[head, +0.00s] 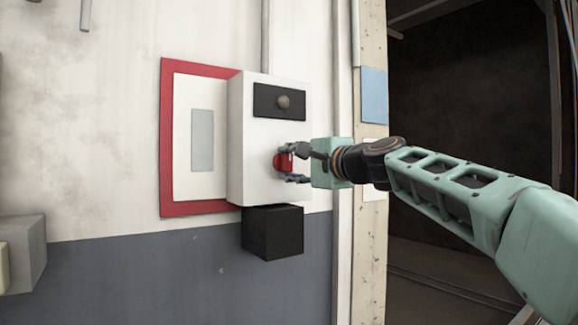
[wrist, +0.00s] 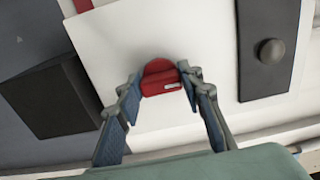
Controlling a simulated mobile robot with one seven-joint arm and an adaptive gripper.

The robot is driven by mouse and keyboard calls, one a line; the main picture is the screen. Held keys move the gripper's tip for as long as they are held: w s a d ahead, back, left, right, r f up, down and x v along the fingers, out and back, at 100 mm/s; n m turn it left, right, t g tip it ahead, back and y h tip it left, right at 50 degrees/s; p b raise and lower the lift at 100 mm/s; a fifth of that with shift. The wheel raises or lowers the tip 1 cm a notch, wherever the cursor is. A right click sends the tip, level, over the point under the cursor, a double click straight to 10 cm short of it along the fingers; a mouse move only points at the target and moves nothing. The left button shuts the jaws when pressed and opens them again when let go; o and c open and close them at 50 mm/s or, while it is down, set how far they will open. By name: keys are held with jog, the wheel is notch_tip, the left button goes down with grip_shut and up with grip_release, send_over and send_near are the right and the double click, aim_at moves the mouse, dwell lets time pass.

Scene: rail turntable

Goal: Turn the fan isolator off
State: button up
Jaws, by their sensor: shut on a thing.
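The fan isolator is a white box (head: 252,180) on the wall, in the middle of the head view. Its red rotary handle (head: 282,162) sits on the front face, below a black plate with a round grey knob (head: 283,102). In the wrist view the red handle (wrist: 160,80) shows a small white mark near its lower edge. My gripper (head: 287,163) reaches in from the right and is shut on the red handle, one finger on each side. The fingers also show in the wrist view (wrist: 160,90). They hide part of the handle in the head view.
A black box (head: 272,233) juts out just below the isolator. A red-bordered white panel (head: 202,205) lies behind it to the left. A grey box (head: 22,250) is at the far left. A dark doorway opens on the right, past a post.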

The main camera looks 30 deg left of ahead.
dwell(0.3)
jog(key=o, duration=1.2)
jog(key=shift+c, duration=0.2)
jog(key=v, duration=1.2)
jog(key=shift+s, duration=0.1)
